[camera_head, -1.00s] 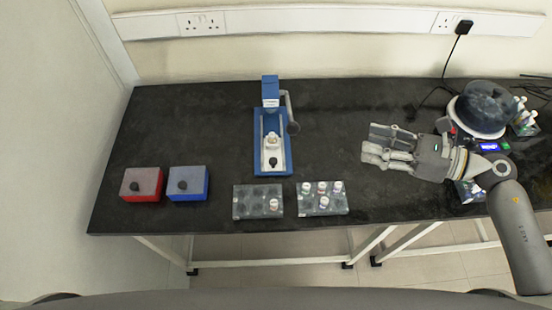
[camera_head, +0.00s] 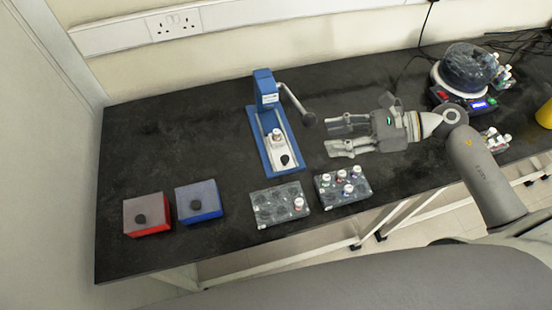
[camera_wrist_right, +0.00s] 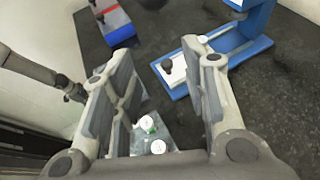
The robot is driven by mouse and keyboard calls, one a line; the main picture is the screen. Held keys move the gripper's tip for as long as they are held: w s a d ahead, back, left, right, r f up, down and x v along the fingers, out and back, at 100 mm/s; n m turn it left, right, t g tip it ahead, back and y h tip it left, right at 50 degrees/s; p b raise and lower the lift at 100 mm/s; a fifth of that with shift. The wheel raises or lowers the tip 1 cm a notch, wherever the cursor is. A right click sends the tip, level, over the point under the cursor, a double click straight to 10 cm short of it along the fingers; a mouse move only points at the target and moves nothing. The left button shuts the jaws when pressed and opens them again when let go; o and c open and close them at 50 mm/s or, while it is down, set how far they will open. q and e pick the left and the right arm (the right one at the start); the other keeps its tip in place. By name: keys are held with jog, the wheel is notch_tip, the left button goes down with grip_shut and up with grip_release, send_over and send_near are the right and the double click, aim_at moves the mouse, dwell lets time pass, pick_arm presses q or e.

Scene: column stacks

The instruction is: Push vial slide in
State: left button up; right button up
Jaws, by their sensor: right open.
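The blue press (camera_head: 265,92) stands upright on the dark bench, with a lever on its right side. Its white slide (camera_head: 284,150) sticks out toward the front of the base and has a black knob (camera_head: 285,159). A small white-topped vial (camera_head: 277,135) stands on the slide, in front of the press column. In the right wrist view the slide (camera_wrist_right: 178,74) shows beyond my fingers. My right gripper (camera_head: 329,138) is open and empty, right of the press and apart from it, pointing left. My left gripper is not visible.
Two vial racks (camera_head: 278,204) (camera_head: 343,188) stand in front of the press, holding several vials. A red box (camera_head: 147,228) and a blue box (camera_head: 199,212) sit at the front left. A round machine (camera_head: 468,70) stands at the back right. The bench left of the press is clear.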

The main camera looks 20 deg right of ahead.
jog(key=b, duration=0.6)
send_near(287, 158)
jog(key=shift+v, duration=0.8)
jog(key=shift+a+f, duration=0.1)
jog(key=shift+a, duration=0.25)
jog(key=p+x, duration=0.2)
jog(key=x, duration=0.6)
jog(key=shift+w+a+p, duration=0.2)
jog(key=shift+a+p, duration=0.05)
jog(key=shift+p, duration=0.05)
jog(key=shift+x, duration=0.8)
jog(key=shift+f, duration=0.15)
jog(key=shift+d, duration=0.1)
jog(key=shift+c, duration=0.5)
grip_shut()
